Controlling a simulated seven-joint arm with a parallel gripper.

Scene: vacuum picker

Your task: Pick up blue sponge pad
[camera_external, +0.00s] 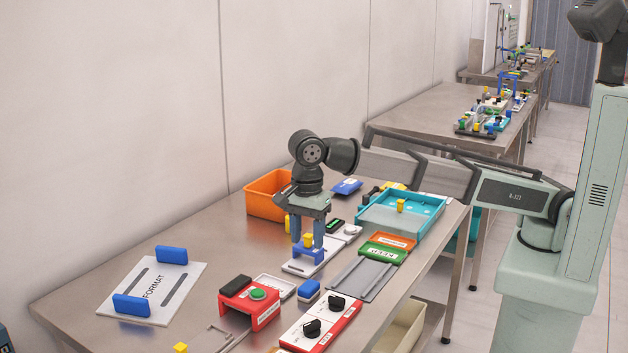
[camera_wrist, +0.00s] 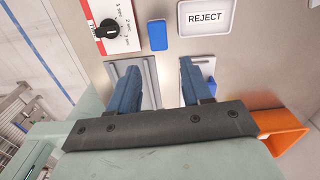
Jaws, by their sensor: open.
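A small blue pad with a pale underside, which looks like the blue sponge pad (camera_external: 308,290), lies on the steel table beside the red knob panel. In the wrist view the blue pad (camera_wrist: 157,35) lies beyond the fingertips, between the knob panel and the REJECT tray. My gripper (camera_external: 307,240) points down with its two blue fingers apart, farther back on the table than the pad. In the wrist view my gripper (camera_wrist: 160,68) is open, with no pad between its fingers. The fingers appear above a grey-white plate carrying a blue stand (camera_external: 309,256) with a yellow block.
A red box with a green button (camera_external: 258,293) and a knob panel (camera_external: 318,328) flank the pad. The REJECT tray (camera_wrist: 205,17) is close by. An orange bin (camera_external: 264,197), a teal tray (camera_external: 385,222) and a FORMAT plate (camera_external: 187,281) with blue blocks stand around.

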